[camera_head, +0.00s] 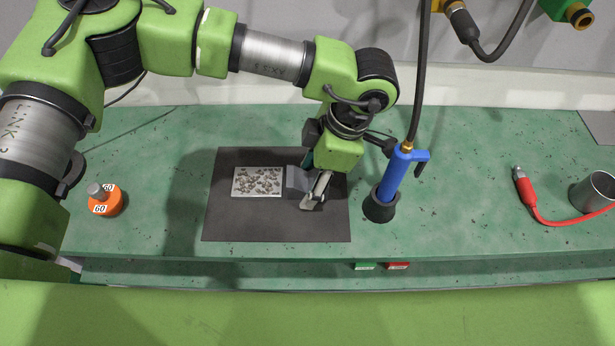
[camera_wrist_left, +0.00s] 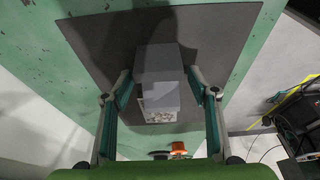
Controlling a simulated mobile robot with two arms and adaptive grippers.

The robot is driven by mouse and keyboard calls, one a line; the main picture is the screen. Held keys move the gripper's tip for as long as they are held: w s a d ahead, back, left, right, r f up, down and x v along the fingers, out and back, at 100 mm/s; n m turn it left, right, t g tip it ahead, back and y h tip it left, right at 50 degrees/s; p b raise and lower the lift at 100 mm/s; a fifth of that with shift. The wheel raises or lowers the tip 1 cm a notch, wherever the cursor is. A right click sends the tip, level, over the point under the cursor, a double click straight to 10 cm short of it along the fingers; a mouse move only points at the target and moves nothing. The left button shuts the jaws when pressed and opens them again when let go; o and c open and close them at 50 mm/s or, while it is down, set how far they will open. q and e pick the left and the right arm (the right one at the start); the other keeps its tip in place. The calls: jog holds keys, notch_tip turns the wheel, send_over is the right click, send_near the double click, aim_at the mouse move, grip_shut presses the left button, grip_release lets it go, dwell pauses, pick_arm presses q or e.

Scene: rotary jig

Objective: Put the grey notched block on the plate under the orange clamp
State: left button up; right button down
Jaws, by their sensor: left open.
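The grey block (camera_head: 297,181) is on the dark mat, at the right end of a light speckled rectangle (camera_head: 257,181). My left gripper (camera_head: 314,188) is at its right side in the head view and partly covers it. In the left wrist view the block (camera_wrist_left: 158,75) shows a stepped shape between the two open fingers (camera_wrist_left: 163,95), with a gap visible on each side. I see no orange clamp for certain. An orange round piece marked 60 (camera_head: 105,201) stands on the table at the left. My right gripper is out of view.
The dark mat (camera_head: 230,225) lies on a green table (camera_head: 460,215). A blue tool (camera_head: 396,172) stands upright in a black holder (camera_head: 381,206) close right of my left gripper, its cable rising. A red cable (camera_head: 527,192) and a metal cup (camera_head: 592,192) are at the far right.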

aim_at(309, 181)
pick_arm(q)
grip_shut()
notch_tip(309, 181, up, 9)
jog(key=shift+f+b, duration=0.2)
jog(key=shift+b, duration=0.85)
jog(key=a+m+t+h, duration=0.3)
jog(key=a+m, duration=1.5)
jog(key=a, duration=0.1)
jog(key=shift+a+f, duration=0.2)
jog(key=shift+f, duration=0.1)
